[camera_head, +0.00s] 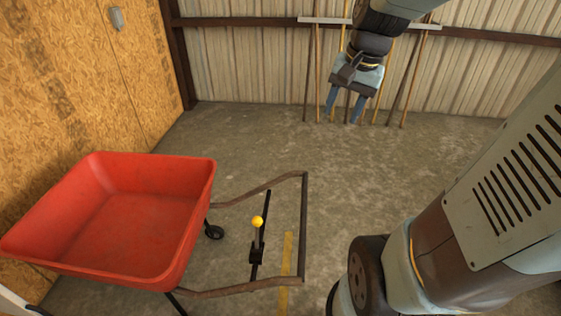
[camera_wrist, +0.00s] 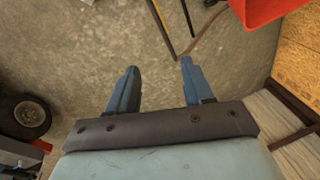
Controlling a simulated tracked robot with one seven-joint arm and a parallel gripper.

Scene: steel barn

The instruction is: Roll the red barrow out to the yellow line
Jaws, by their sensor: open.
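The red barrow (camera_head: 140,225) stands at the left in the head view, its tray empty. Two brown rails run right from it to a dark crossbar (camera_head: 304,225). A yellow ball knob (camera_head: 257,222) sits on a black fitting between the rails. The yellow line (camera_head: 286,268) lies on the floor under the crossbar end of the handle, partly covered by a rail. My gripper (camera_head: 344,116) is open and empty, beyond and right of the handle. In the wrist view, the crossbar (camera_wrist: 161,27) and a red tray corner (camera_wrist: 265,8) show beyond my open gripper (camera_wrist: 160,64).
A wooden board wall (camera_head: 90,75) stands close behind the barrow at left. Long-handled tools (camera_head: 405,85) lean on the corrugated wall behind my gripper. The concrete floor (camera_head: 240,140) between handle and back wall is clear. A black wheel (camera_wrist: 24,116) shows at left in the wrist view.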

